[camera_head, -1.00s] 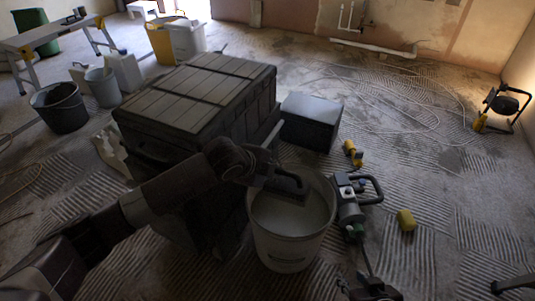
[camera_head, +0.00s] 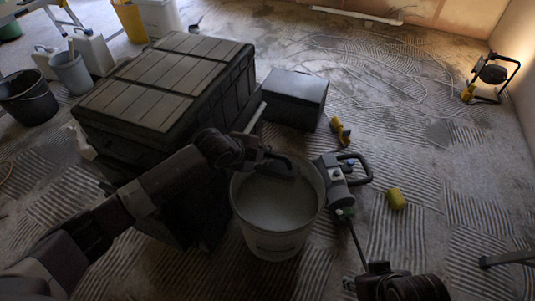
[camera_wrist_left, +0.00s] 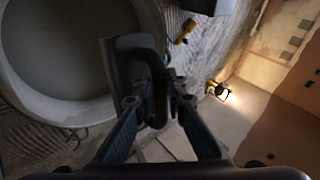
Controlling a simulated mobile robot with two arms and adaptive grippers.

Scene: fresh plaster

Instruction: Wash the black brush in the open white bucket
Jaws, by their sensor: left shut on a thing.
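The open white bucket (camera_head: 272,241) stands on the floor in the head view, with pale grey liquid (camera_head: 275,203) inside. My left gripper (camera_head: 262,158) is shut on the black brush (camera_head: 283,168) at the bucket's far rim. The brush overlaps the bucket opening; whether it touches the liquid I cannot tell. In the left wrist view, the fingers (camera_wrist_left: 157,108) close on the brush's dark curved handle, with the brush body (camera_wrist_left: 127,60) beside the bucket rim (camera_wrist_left: 72,112). My right gripper (camera_head: 366,278) is at the bottom right, its fingers unclear.
A large dark tool chest (camera_head: 160,85) stands left of the bucket, a smaller black box (camera_head: 295,98) behind it. A mixer (camera_head: 337,185) lies close to the bucket's right side. A yellow piece (camera_head: 396,198) lies further right. A work lamp (camera_head: 492,77) stands at the right wall.

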